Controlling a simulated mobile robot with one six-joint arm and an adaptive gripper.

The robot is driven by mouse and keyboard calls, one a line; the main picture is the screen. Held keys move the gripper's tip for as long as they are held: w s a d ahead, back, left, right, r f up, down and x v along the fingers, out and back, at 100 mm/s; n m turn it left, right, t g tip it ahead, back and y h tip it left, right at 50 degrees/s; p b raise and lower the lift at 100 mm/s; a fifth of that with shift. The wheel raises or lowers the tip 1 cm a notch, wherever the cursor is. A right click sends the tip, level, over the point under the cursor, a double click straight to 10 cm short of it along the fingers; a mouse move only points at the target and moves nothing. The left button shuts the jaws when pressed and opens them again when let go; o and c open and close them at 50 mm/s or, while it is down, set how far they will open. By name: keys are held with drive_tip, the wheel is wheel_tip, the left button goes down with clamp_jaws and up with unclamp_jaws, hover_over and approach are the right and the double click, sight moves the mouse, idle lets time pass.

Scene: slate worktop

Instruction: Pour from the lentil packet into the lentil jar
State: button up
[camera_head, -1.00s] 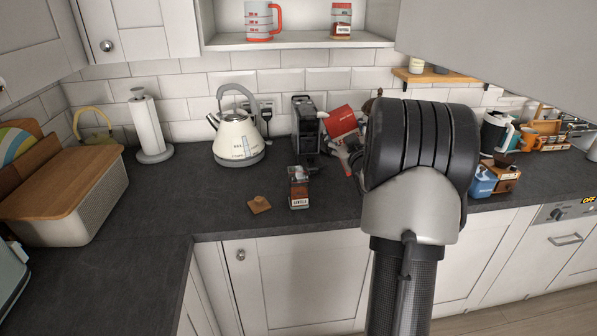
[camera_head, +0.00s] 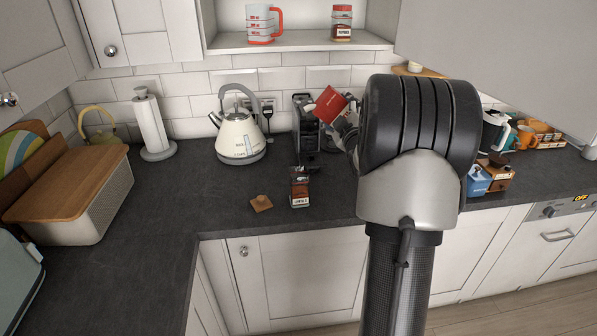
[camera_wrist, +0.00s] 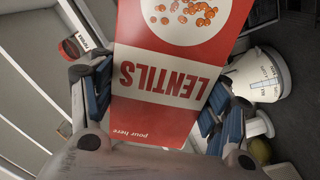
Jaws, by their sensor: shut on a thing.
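The red and white lentil packet (camera_wrist: 168,75) is held between the blue-padded fingers of my gripper (camera_wrist: 155,92), and its printed side fills the middle of the wrist view. In the head view the packet (camera_head: 330,103) is tilted, above the worktop and up and to the right of the jar; my arm hides part of the gripper (camera_head: 343,130). The lentil jar (camera_head: 299,188) stands upright near the worktop's front edge, its label facing me. Its contents look dark. A wooden lid (camera_head: 261,203) lies on the worktop just left of the jar.
A cream kettle (camera_head: 240,138) and a paper towel roll (camera_head: 152,125) stand behind to the left. A black appliance (camera_head: 303,118) is behind the jar. A bread bin (camera_head: 75,195) is at the far left. The worktop left of the lid is clear.

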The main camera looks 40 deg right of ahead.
drive_tip(key=shift+w+d+r, duration=0.1)
drive_tip(key=shift+w, duration=0.05)
drive_tip(key=shift+s+r, duration=0.2)
drive_tip(key=shift+s, duration=0.2)
drive_tip(key=shift+n, duration=0.3)
drive_tip(key=shift+w+f, duration=0.15)
drive_tip(key=shift+w, duration=0.25)
drive_tip(key=shift+s, duration=0.4)
drive_tip(key=shift+w+n, duration=0.3)
drive_tip(key=shift+w, duration=0.05)
drive_tip(key=shift+s, duration=0.35)
drive_tip(key=shift+w, duration=0.35)
drive_tip(key=shift+s+n+p, duration=0.3)
drive_tip(key=shift+n, duration=0.1)
drive_tip(key=shift+w+f, duration=0.1)
drive_tip(key=shift+w, duration=0.2)
drive_tip(key=shift+s, duration=0.25)
drive_tip(key=shift+w+n, duration=0.25)
drive_tip(key=shift+n, duration=0.15)
drive_tip(key=shift+s, duration=0.2)
drive_tip(key=shift+w, duration=0.2)
drive_tip(key=shift+s+n, duration=0.1)
drive_tip(key=shift+n, duration=0.2)
